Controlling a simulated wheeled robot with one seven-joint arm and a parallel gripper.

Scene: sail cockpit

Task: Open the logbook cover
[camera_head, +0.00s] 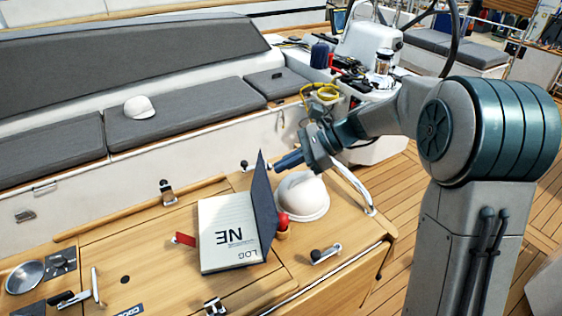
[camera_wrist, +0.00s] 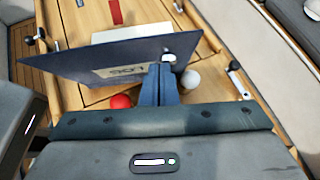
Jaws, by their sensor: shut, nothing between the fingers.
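The logbook (camera_head: 214,222) lies on the wooden cockpit table, its white title page facing up with upside-down lettering. Its dark blue cover (camera_head: 264,203) stands steeply raised along the book's right side, seen nearly edge-on. My gripper (camera_head: 278,164) is beside the cover's upper part, on its right side. In the wrist view, the blue fingers of my gripper (camera_wrist: 162,68) are shut and empty, in front of the cover (camera_wrist: 100,60), whose outer face bears a label. Whether the fingertips touch the cover I cannot tell. Part of the white pages (camera_wrist: 125,34) shows beyond it.
A white dome (camera_head: 305,196) and a red knob (camera_head: 283,221) stand close to the right of the cover. A red tab (camera_head: 185,239) lies left of the book. A metal cleat (camera_head: 325,253) is near the table's right edge. A round metal dish (camera_head: 25,277) sits far left.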

